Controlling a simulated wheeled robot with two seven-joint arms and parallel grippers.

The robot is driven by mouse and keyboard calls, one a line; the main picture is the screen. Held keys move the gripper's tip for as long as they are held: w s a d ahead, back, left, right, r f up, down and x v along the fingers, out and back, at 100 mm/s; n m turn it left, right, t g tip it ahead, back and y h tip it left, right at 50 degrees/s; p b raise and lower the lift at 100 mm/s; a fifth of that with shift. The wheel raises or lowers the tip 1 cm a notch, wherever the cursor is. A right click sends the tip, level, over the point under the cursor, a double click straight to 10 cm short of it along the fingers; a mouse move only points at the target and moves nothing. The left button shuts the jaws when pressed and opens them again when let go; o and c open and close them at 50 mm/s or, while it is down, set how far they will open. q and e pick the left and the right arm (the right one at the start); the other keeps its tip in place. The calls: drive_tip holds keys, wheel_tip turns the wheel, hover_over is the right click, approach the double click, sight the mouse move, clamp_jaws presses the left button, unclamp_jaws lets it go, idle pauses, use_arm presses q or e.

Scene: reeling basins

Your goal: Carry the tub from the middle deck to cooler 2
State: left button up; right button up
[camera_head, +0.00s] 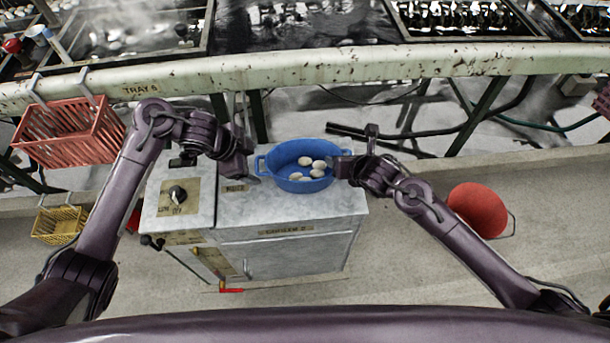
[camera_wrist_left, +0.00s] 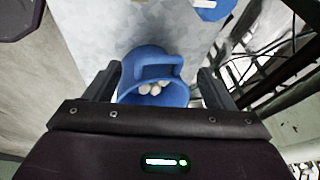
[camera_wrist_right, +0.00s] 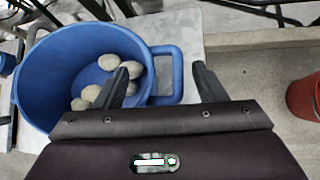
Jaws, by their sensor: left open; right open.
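The blue tub (camera_head: 290,181) holds several pale cocoons (camera_head: 305,161) and appears to rest upright on the grey top of a cabinet (camera_head: 290,209) whose front label looks like COOLER 2. My left gripper (camera_head: 252,163) is open at the tub's left handle; in the left wrist view the handle (camera_wrist_left: 158,72) lies between the parted fingers. My right gripper (camera_head: 343,167) is open at the tub's right side; in the right wrist view the other handle (camera_wrist_right: 176,75) lies between its fingers. I cannot tell whether any finger touches a handle.
A control panel with a black knob (camera_head: 177,194) adjoins the cabinet's left. A worn rail (camera_head: 300,70) runs behind, with basins beyond. A red basket (camera_head: 68,135) hangs at left above a yellow basket (camera_head: 60,224). A red bucket (camera_head: 477,210) stands on the floor right, with free floor around.

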drive_tip(key=shift+s+r, duration=0.1)
use_arm(q)
drive_tip(key=v, duration=0.5)
drive_tip(key=shift+s+r, duration=0.1)
use_arm(e)
drive_tip(key=v, duration=1.1)
drive_tip(key=shift+s+d+r, duration=0.2)
